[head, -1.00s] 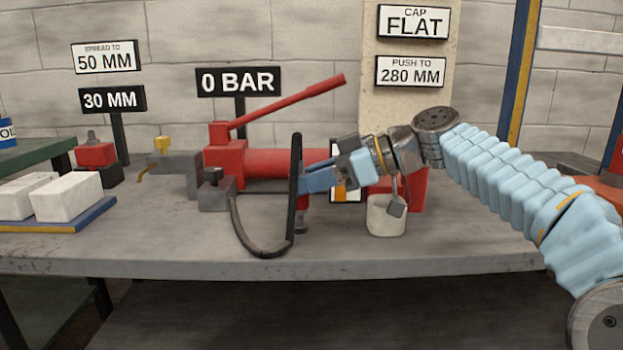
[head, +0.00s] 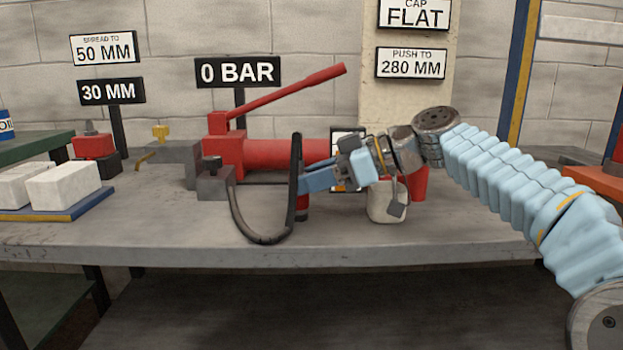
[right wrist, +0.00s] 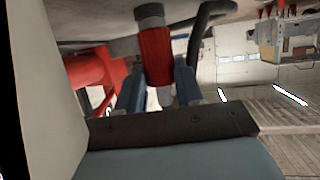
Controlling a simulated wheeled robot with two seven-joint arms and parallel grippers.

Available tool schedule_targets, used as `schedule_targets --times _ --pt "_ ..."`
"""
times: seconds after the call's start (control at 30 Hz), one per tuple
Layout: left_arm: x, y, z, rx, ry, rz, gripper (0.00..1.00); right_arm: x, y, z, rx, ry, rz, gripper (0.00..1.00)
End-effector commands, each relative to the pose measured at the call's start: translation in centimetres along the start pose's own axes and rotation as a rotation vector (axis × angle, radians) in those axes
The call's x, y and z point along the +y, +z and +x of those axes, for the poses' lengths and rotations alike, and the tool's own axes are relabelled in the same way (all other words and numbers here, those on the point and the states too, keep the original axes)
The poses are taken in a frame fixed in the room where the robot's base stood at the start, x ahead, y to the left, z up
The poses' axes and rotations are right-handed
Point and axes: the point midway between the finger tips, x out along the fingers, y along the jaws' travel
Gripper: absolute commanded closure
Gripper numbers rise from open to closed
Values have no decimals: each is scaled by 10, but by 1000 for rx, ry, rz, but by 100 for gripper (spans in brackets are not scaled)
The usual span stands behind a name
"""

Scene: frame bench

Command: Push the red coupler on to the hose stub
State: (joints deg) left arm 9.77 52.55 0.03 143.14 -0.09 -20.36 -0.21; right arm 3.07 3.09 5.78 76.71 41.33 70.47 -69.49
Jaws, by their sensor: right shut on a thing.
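The red coupler (right wrist: 155,55) is upright between the two blue fingers of my right gripper (right wrist: 158,88) in the right wrist view. A round grey metal fitting (right wrist: 148,13), seemingly the hose stub, meets its end at the bench; I cannot tell how far the coupler is over it. In the head view my right gripper (head: 314,178) is shut behind the upright black hose (head: 296,165), and the coupler's lower part (head: 302,203) shows below the fingers. The hose partly hides both. My left gripper is not in view.
A red pump (head: 285,153) with a long lever stands behind on the grey bench (head: 150,235). A pale pot (head: 382,208) is close under my right wrist. White blocks (head: 64,184) lie on a blue board at left. The bench's front is clear.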

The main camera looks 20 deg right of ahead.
Motion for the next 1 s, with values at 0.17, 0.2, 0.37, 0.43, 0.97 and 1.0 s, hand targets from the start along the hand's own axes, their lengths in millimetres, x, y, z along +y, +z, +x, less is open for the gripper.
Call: schedule_targets --times 0.17,0.2,0.37,0.43,0.97,1.0 --pt "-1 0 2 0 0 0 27 0 1 1 1 0 0 52" --pt "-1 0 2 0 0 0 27 0 1 0 1 0 0 46" --pt "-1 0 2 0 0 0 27 0 1 1 0 0 0 34" --pt "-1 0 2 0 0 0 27 0 2 1 0 0 0 34" --pt "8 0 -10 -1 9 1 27 1 -1 -70 1 5 1 34" --pt "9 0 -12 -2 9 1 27 1 -1 -80 1 5 1 34"
